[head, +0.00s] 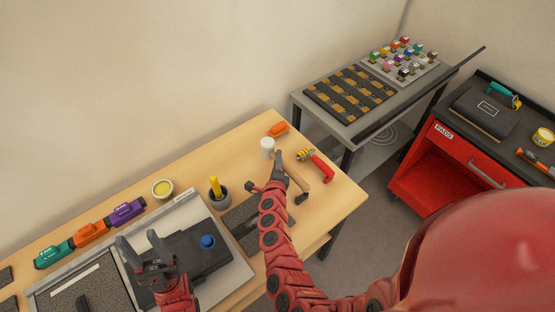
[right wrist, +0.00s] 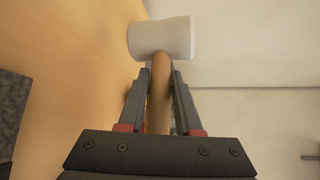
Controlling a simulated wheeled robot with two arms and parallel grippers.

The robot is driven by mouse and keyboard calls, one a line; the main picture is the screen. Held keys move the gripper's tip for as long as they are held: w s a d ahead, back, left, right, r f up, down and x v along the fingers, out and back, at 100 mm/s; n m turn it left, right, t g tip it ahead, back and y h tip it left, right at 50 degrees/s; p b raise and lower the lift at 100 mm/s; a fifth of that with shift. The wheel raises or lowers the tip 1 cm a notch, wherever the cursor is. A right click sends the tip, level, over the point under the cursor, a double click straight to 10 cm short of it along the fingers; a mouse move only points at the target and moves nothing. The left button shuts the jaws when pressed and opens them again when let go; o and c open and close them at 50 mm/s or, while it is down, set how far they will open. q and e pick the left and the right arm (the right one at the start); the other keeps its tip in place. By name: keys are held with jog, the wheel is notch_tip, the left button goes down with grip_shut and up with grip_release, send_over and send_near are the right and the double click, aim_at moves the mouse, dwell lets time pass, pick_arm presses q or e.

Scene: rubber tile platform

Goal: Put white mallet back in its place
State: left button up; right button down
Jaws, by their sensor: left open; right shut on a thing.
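The white mallet has a white cylindrical head (right wrist: 162,39) and a wooden handle (right wrist: 158,90), which runs between my right gripper's fingers in the right wrist view. In the head view the mallet head (head: 267,146) shows near the far edge of the wooden table (head: 330,207). My right gripper (head: 279,160) is shut on the mallet, just below its head. I cannot tell whether the mallet touches the table.
A red-handled tool (head: 321,166) and an orange object (head: 278,129) lie near my right gripper. A dark cup (head: 218,198) with a yellow item, a tin (head: 162,189) and colored tools (head: 92,231) stand left. A grey bench (head: 388,119) and red cabinet (head: 455,164) are right.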

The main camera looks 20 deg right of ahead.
jog(key=shift+f+b, duration=2.5)
jog(key=shift+f, duration=0.3)
jog(key=shift+f+b, duration=0.25)
jog(key=shift+b, duration=0.1)
jog(key=c, duration=0.5)
grip_release()
jog(key=shift+s+a, duration=0.1)
jog(key=shift+s+a+f, duration=0.1)
jog(key=shift+s+a, duration=0.05)
jog(key=shift+s, duration=0.1)
jog(key=v, duration=0.8)
jog(key=p+v, duration=0.1)
jog(key=v, duration=0.7)
jog(key=shift+s+r, duration=0.3)
jog(key=shift+a, duration=0.1)
